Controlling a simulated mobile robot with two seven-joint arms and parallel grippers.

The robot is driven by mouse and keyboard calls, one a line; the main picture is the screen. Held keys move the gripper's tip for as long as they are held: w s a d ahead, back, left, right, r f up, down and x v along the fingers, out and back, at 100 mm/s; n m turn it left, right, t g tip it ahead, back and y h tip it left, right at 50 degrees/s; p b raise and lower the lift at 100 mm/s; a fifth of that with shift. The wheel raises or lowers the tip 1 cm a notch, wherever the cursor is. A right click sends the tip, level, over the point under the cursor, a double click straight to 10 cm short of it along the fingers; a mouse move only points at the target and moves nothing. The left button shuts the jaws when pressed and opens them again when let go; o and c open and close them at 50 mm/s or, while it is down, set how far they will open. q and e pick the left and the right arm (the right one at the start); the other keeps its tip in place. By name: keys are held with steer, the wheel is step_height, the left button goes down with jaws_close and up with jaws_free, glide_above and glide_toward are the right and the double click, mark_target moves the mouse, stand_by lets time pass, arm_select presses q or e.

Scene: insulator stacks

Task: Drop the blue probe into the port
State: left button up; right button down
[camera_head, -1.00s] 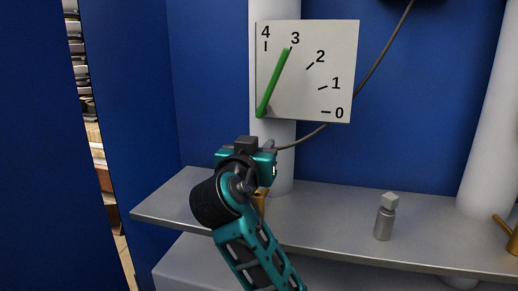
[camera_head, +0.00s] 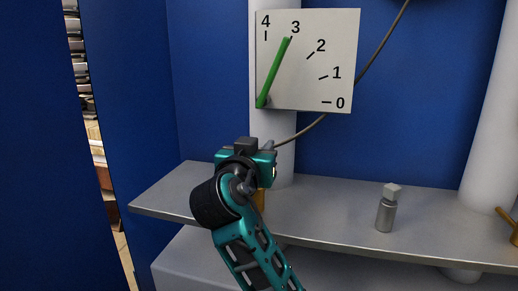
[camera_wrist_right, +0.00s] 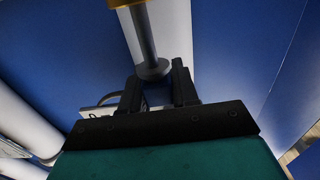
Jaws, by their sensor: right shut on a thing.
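My right gripper (camera_head: 246,160) is in front of the white pipe, above the left part of the shelf, in the head view. In the wrist view its two black fingers (camera_wrist_right: 158,88) are at either side of the round flared end of a grey rod (camera_wrist_right: 147,40), and it is shut on this. The rod runs up to a brass-coloured part (camera_wrist_right: 98,3) at the top edge. A thin cable (camera_head: 310,130) leads to just behind the gripper. No blue probe can be made out. The port cannot be told for sure; a brass piece (camera_head: 260,202) is mostly hidden below the gripper. My left gripper is out of view.
A white dial (camera_head: 308,65) with a green needle near 3 is on the pipe (camera_head: 284,165). A small grey bottle (camera_head: 386,213) stands on the grey shelf (camera_head: 325,215). Another brass fitting (camera_head: 513,230) is at the right pipe. Blue walls close the back and left.

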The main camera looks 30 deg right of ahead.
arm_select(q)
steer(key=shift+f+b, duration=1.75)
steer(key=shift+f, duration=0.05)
arm_select(e)
steer(key=shift+f, duration=2.05)
steer(key=c, duration=0.8)
jaws_free()
